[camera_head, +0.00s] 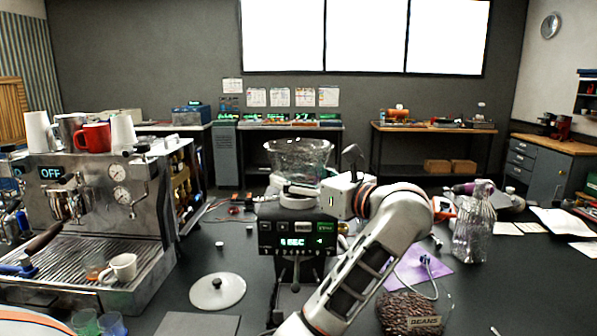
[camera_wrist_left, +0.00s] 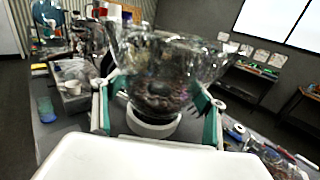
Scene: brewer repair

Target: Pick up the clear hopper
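The clear hopper (camera_head: 299,157) is a see-through bowl, upright above a white collar (camera_head: 298,192) on the dark grinder (camera_head: 297,237) with a lit display. Whether the pads touch the wall is hard to tell. The hopper appears seated on the collar (camera_wrist_left: 152,124). My right gripper does not show.
A steel espresso machine (camera_head: 85,205) with cups on top stands at the left.

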